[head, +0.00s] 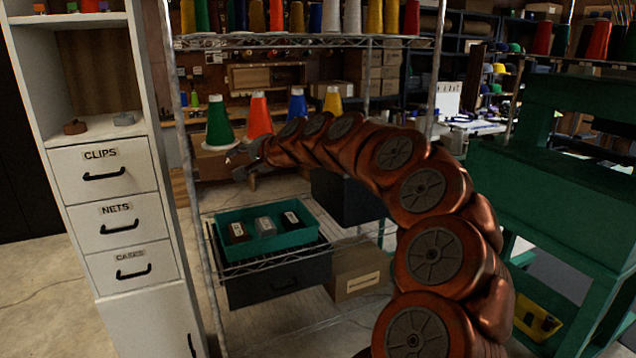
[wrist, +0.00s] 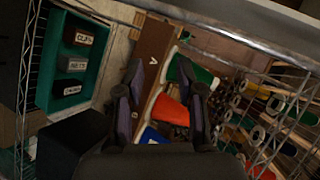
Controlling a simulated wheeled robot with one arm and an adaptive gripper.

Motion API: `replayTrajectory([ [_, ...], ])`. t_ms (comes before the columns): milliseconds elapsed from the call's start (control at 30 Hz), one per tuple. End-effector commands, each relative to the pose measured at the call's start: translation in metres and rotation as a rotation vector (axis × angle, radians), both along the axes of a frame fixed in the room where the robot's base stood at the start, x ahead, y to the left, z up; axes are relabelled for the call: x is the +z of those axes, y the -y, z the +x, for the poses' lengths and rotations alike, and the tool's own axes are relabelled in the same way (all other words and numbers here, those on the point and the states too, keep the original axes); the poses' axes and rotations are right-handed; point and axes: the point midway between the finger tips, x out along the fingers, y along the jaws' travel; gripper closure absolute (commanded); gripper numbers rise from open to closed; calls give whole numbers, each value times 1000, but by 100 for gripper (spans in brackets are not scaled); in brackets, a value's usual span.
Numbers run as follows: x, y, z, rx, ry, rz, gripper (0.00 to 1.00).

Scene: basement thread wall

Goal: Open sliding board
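A brown board (wrist: 152,52) with a pale V-shaped mark runs down the middle of the wrist view, beside a pale strip under the cones. I take it for the sliding board. Green, orange and blue cones (wrist: 170,111) stand along it; in the head view the green cone (head: 219,124) and orange cone (head: 259,116) stand on the rack's middle level. My gripper (head: 238,165) is at the rack just below these cones. Its two fingers (wrist: 163,76) are apart with nothing held, and the board shows between them. I cannot tell whether they touch it. My arm hides much of the board in the head view.
A wire rack post (head: 190,180) stands left of my gripper. Below is a teal tray (head: 285,245) with small labelled boxes. A white drawer cabinet (head: 115,205) stands left and a green metal frame (head: 560,185) right. Thread spools (head: 330,17) line the upper shelf.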

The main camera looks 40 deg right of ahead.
Motion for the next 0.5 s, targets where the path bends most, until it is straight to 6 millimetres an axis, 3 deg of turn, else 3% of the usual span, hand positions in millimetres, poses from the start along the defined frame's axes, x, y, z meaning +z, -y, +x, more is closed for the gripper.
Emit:
replayTrajectory([
  [33,-22,52,5,-106,37,50,63],
  [100,-34,112,4,-232,81,109,63],
  [200,-52,182,-6,-381,129,167,63],
  [333,-68,241,-22,-508,168,209,63],
  [500,-75,269,-32,-570,187,229,63],
])
